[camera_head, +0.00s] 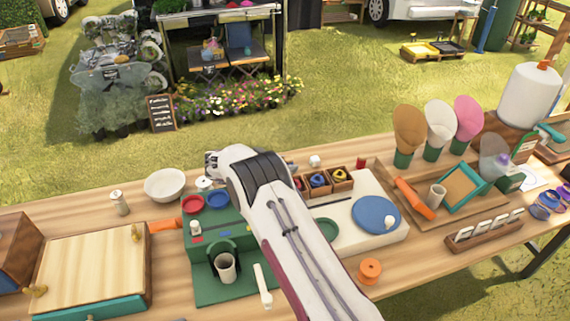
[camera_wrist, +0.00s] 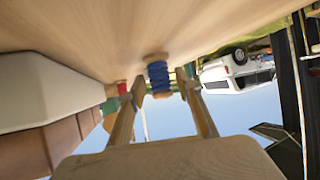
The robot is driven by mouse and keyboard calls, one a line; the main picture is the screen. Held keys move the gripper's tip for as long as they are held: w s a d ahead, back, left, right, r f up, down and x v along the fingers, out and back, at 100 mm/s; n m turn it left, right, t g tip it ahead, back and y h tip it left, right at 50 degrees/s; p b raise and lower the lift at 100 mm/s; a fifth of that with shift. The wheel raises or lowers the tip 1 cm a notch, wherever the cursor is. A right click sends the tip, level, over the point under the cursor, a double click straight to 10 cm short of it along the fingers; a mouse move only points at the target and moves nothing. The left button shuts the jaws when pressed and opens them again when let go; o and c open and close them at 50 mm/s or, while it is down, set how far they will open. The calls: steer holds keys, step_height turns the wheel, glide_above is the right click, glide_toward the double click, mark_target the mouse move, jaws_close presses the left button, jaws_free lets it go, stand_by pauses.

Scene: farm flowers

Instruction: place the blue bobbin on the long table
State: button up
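The blue bobbin (camera_wrist: 158,76) shows in the wrist view, wound with blue between pale wooden ends. It appears to stand on the wooden long table (camera_wrist: 110,25), which fills the top of this upside-down view. My gripper (camera_wrist: 161,88) is open, with one finger on each side of the bobbin. A gap shows at the right finger; the left finger is very close, and I cannot tell if it touches. In the head view the long table (camera_head: 75,212) runs across the picture, and my arm hides the fingers and the bobbin between them.
A wooden compartment box (camera_head: 341,187) holds small coloured items, one dark blue. Near my arm are a white bowl (camera_head: 165,185), red dish (camera_head: 193,204), blue dish (camera_head: 217,199) and green sewing-machine-like object (camera_head: 226,245). An orange spool (camera_head: 370,270) stands at front.

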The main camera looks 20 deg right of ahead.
steer(key=shift+r, duration=0.15)
steer(key=shift+s+a+r, duration=0.1)
steer(key=shift+a+r, duration=0.15)
steer(key=shift+a, duration=0.15)
steer(key=shift+v, duration=0.9)
step_height(320, 180, up, 7)
steer(key=shift+a, duration=0.1)
